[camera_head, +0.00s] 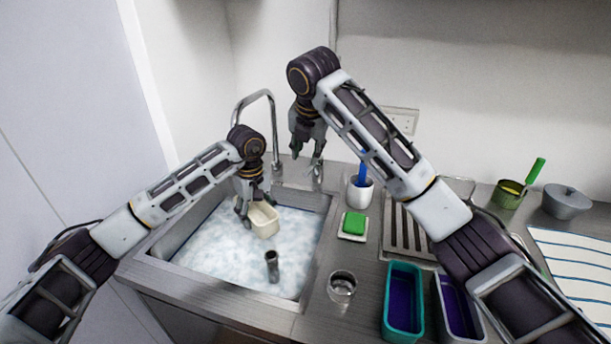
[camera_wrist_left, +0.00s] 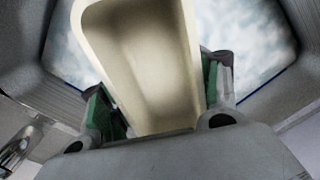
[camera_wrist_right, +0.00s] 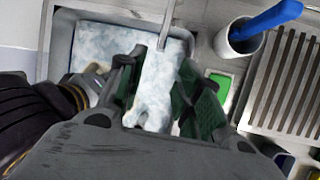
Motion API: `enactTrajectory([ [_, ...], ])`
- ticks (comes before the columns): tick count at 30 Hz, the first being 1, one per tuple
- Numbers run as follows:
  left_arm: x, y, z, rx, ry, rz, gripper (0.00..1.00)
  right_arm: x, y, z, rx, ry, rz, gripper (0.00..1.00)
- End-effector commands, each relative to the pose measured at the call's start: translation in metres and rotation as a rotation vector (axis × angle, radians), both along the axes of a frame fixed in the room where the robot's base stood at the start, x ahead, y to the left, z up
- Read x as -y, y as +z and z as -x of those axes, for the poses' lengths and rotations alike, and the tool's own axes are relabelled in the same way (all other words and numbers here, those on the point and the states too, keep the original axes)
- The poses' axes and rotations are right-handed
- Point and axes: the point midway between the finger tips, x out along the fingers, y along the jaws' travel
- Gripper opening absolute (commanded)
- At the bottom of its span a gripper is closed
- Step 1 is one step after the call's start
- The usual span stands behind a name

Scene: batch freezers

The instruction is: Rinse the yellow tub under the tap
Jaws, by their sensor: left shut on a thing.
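The pale yellow tub (camera_head: 264,221) is tilted over the white, foamy water in the sink (camera_head: 329,204). My left gripper (camera_head: 250,203) is shut on one end of it; the left wrist view shows the tub (camera_wrist_left: 150,60) between the two fingers, its hollow side facing that camera. The chrome tap (camera_head: 270,110) arches up behind the sink. Its spout end is hidden behind my left wrist, and I cannot tell whether water runs. My right gripper (camera_head: 309,152) is open at the back right of the sink, above a short chrome fitting (camera_head: 317,178). A mottled white patch shows between its fingers (camera_wrist_right: 158,95).
A dark upright pipe (camera_head: 272,264) stands in the sink. On the counter are a green sponge (camera_head: 354,223), a white cup (camera_head: 361,194) with a blue-handled tool, a clear cup (camera_head: 342,287), a teal tub (camera_head: 403,270) and a drain rack (camera_head: 393,229). My right arm crosses above the rack.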

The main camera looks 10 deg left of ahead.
Motion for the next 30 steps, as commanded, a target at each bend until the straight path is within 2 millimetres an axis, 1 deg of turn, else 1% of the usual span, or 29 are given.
enactTrajectory([
  [11,0.0,0.0,0.0,0.0,0.0,0.0,0.37,0.0,-0.001,0.0,-0.001,-0.001,0.0,0.35],
  [16,0.0,0.0,0.0,0.0,0.0,0.0,0.37,0.0,-0.007,-0.003,-0.002,-0.001,0.0,0.35],
  [23,0.0,0.0,0.0,0.0,0.0,0.0,0.37,-0.002,-0.026,-0.011,-0.004,-0.002,0.0,0.35],
  [30,0.0,0.0,0.0,0.0,0.0,0.0,0.37,-0.006,-0.055,-0.024,-0.003,-0.001,0.001,0.35],
])
